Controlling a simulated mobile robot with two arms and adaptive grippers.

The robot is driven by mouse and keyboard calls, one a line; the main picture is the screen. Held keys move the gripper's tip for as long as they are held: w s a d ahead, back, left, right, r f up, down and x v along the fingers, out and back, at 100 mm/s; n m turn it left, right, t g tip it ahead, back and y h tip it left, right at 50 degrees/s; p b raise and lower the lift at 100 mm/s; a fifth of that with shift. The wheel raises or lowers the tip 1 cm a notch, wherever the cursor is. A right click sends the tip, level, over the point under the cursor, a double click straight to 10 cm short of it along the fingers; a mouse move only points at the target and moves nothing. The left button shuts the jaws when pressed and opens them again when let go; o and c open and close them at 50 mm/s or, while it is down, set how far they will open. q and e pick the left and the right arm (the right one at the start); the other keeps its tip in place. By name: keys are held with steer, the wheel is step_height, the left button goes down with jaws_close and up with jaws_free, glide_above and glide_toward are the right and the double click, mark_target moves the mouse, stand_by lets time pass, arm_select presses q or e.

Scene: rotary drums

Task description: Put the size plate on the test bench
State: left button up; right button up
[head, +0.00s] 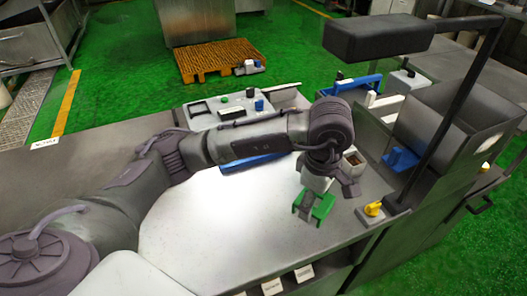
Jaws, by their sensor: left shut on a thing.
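My left arm reaches in from the left over the bench, and my left gripper (326,184) points down near its right side. It is shut on a small green and light grey piece, which looks like the size plate (319,210). The arm and fingers hide part of the piece, and I cannot tell whether it touches the surface below. The grey bench, apparently the test bench, has a brightly lit white top (225,225). My right gripper is not in view.
A dark lamp head (378,37) on a post overhangs the bench. A yellow knob (373,209) sits at its right edge. A small box (354,162) stands behind the gripper. A control panel (228,108) is at the back. The white area left of the gripper is clear.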

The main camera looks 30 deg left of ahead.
arm_select(q)
steer(key=w+d+r+n, duration=0.1)
steer(key=w+d+n, duration=0.35)
steer(key=n, duration=0.75)
steer(key=a+f+p, duration=0.1)
steer(key=a+f, duration=0.1)
steer(key=a, duration=0.1)
steer(key=w+a+f+p, duration=0.1)
steer(key=a+f, duration=0.1)
steer(key=a, duration=0.1)
steer(key=a+f+p, duration=0.1)
steer(key=a+f, duration=0.1)
steer(key=shift+w+a+f+p, duration=0.3)
steer(key=shift+w+a+p, duration=0.05)
steer(key=shift+a+p, duration=0.05)
step_height(320, 180, down, 4)
steer(key=shift+r+p, duration=0.2)
steer(key=shift+p, duration=0.5)
steer(key=shift+f, duration=0.25)
steer(key=shift+f, duration=0.1)
steer(key=o, duration=1.2)
